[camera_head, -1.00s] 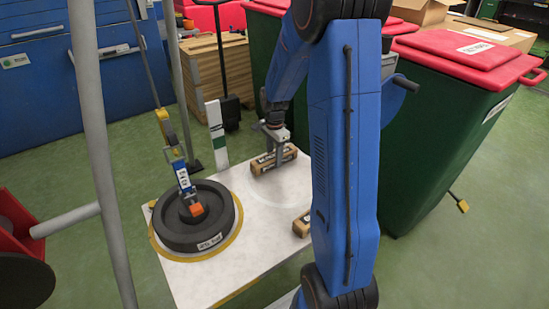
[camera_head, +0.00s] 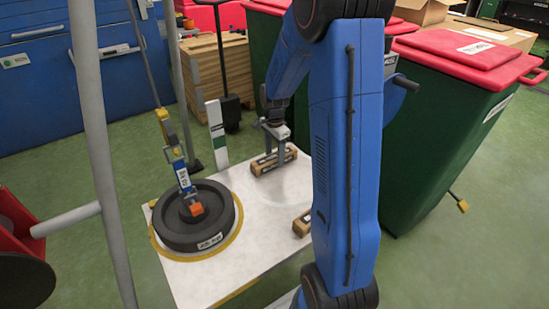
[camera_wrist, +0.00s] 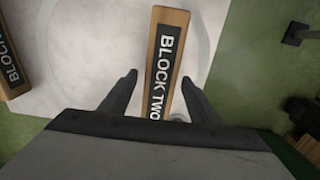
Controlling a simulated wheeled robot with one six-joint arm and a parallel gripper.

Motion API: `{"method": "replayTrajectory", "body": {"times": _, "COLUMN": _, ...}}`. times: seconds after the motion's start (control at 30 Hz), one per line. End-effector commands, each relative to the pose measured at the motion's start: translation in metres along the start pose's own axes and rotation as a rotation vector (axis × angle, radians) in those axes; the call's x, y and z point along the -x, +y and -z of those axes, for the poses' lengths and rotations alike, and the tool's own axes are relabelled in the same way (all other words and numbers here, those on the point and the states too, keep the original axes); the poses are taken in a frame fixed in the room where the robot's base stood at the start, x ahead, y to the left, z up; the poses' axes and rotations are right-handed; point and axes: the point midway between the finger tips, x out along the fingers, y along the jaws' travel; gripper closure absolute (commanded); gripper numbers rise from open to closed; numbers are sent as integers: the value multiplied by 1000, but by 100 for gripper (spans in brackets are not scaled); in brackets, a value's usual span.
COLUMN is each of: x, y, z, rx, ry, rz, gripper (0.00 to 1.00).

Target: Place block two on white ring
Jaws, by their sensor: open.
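Block two (camera_wrist: 166,62) is a wooden block with a black "BLOCK TWO" label, lying on the white table top. In the head view it lies near the table's far edge (camera_head: 262,167). My gripper (camera_wrist: 159,77) is open, with one finger on each side of the block's near end. It also shows over the block in the head view (camera_head: 275,156). Contact with the block cannot be told. The white ring (camera_wrist: 207,40) is a pale circle on the table, partly under the block in the wrist view. In the head view the ring (camera_head: 285,204) is faint and partly hidden by my arm.
A second wooden block (camera_head: 301,224) lies nearer on the table, partly behind my arm; its label reads "BLOCK" (camera_wrist: 10,65). Green bins (camera_head: 430,140) stand at right.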

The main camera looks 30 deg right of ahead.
Motion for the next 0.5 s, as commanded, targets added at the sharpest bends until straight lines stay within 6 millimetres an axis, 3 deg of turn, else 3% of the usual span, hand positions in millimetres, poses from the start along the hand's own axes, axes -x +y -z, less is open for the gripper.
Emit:
{"method": "replayTrajectory", "body": {"times": 0.3, "x": 62, "y": -1, "z": 0, "rx": 0, "ry": 2, "rz": 5, "gripper": 44}}
{"method": "replayTrajectory", "body": {"times": 0.5, "x": 92, "y": 0, "z": 0, "rx": 0, "ry": 1, "rz": 2, "gripper": 44}}
